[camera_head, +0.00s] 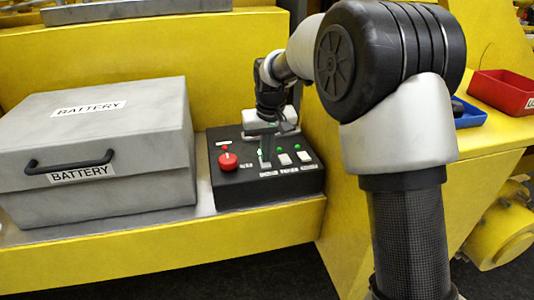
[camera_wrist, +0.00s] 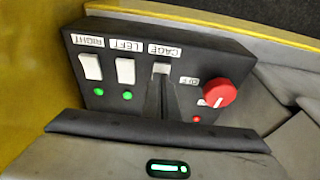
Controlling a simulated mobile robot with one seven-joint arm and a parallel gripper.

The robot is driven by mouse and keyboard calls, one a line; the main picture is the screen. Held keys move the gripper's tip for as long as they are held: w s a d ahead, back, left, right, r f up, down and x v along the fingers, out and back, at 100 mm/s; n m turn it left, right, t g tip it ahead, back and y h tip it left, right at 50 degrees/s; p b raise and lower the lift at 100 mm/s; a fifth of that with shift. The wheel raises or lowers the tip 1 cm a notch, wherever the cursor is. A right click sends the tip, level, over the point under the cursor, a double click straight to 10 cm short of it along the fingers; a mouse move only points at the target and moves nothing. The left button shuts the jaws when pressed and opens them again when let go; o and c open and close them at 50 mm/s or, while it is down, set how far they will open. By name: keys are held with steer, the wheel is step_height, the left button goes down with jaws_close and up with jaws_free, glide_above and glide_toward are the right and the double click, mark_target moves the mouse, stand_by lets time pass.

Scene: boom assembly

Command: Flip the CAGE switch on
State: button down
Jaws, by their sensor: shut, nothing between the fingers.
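The black control box (camera_head: 268,183) sits on the yellow ledge, right of the battery case. In the wrist view, the box (camera_wrist: 215,58) shows upside-down labels RIGHT, LEFT and CAGE. The white CAGE switch (camera_wrist: 161,68) is partly covered by my gripper (camera_wrist: 162,82), whose fingers are shut and empty. The fingertips are at the switch, but I cannot tell whether they touch it. In the head view, my gripper (camera_head: 265,160) reaches down over the box. Any CAGE lamp is hidden behind the fingers in the wrist view, and the switch's position is unclear.
The LEFT switch (camera_wrist: 125,71) and RIGHT switch (camera_wrist: 91,66) are beside CAGE, with green lamps lit. A red knob (camera_wrist: 219,92) is on its other side, near a red lamp (camera_wrist: 197,119). The grey battery case (camera_head: 110,150) stands close to the box.

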mark_target(267, 165)
steer(key=p+v, duration=0.2)
steer(key=v, duration=0.1)
steer(key=p+v, duration=0.1)
steer(key=v, duration=0.1)
steer(key=shift+w+r+p, duration=0.2)
steer(key=shift+w+p, duration=0.1)
steer(key=shift+w, duration=0.05)
steer(key=s+d+r+b, duration=0.1)
steer(key=s+r+b, duration=0.1)
steer(key=s+r, duration=0.2)
steer(key=shift+v, duration=1.8)
steer(key=shift+w+a, duration=0.1)
steer(key=shift+w, duration=0.05)
steer(key=s+d+r+m+t, duration=0.1)
steer(key=s+d+r, duration=0.4)
steer(key=s+d, duration=0.55)
steer(key=s+d+f+m+t, duration=0.1)
steer(key=s+d+f, duration=0.1)
steer(key=s, duration=0.6)
steer(key=s+d+f+m+t, duration=0.1)
steer(key=s+d+f, duration=0.1)
steer(key=s, duration=0.7)
steer(key=shift+d+f+h, duration=0.4)
steer(key=shift+f, duration=0.35)
